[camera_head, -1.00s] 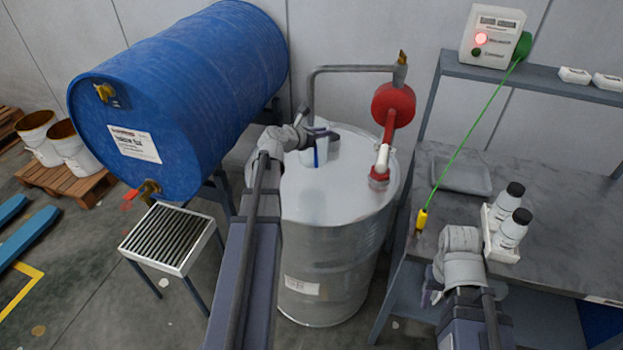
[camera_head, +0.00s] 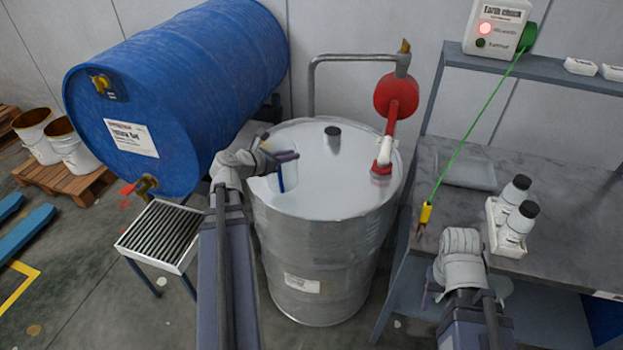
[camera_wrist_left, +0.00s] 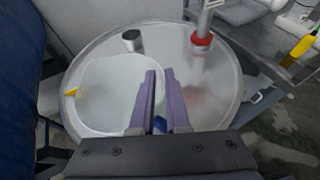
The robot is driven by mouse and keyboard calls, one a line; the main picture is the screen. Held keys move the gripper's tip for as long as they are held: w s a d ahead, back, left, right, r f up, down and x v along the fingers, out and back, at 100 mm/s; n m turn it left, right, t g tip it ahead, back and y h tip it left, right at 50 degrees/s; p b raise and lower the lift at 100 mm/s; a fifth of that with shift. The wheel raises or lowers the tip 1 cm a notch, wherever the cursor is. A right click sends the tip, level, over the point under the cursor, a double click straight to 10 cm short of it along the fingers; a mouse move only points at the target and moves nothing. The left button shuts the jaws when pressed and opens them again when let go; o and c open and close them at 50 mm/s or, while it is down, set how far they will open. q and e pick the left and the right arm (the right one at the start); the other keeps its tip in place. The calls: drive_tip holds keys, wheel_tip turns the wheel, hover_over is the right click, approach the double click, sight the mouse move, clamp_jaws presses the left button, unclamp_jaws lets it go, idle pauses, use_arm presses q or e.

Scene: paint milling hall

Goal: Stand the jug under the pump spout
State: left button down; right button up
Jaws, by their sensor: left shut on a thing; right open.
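The jug (camera_head: 287,178) is translucent white with a blue strip. My left gripper (camera_head: 276,163) is shut on it at the left of the steel drum's lid (camera_head: 345,185); I cannot tell whether it touches the lid. In the left wrist view, the jug's wide mouth (camera_wrist_left: 108,85) shows beside the purple fingers (camera_wrist_left: 160,95), with blue between them. The pump (camera_head: 395,95) is red; its grey spout pipe (camera_head: 312,88) runs left and bends down at the lid's back. The jug is in front and left of the spout's end. My right gripper (camera_head: 430,295) is open, by the bench's front.
A dark bung (camera_head: 332,135) stands on the lid. A blue drum (camera_head: 180,90) lies on the left above a grated stand (camera_head: 160,236). Two white bottles (camera_head: 514,210) in a holder and a yellow clamp (camera_head: 425,214) on a green cable are on the bench (camera_head: 580,215).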

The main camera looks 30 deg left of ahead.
use_arm(q)
drive_tip(key=s, duration=0.2)
drive_tip(key=s+f+b, duration=0.1)
drive_tip(key=s, duration=0.2)
drive_tip(key=shift+f, duration=0.2)
drive_tip(key=w+d, duration=0.1)
drive_tip(key=w, duration=0.7)
drive_tip(key=w+d, duration=0.2)
drive_tip(key=w, duration=0.6)
drive_tip(key=shift+w+d, duration=0.2)
drive_tip(key=shift+d, duration=0.05)
drive_tip(key=f+b, duration=0.1)
drive_tip(key=w+f+b, duration=0.1)
drive_tip(key=f+b, duration=0.1)
drive_tip(key=shift+w+d+f, duration=0.1)
drive_tip(key=shift+d+f, duration=0.05)
drive_tip(key=shift+f, duration=0.05)
drive_tip(key=c, duration=0.9)
unclamp_jaws()
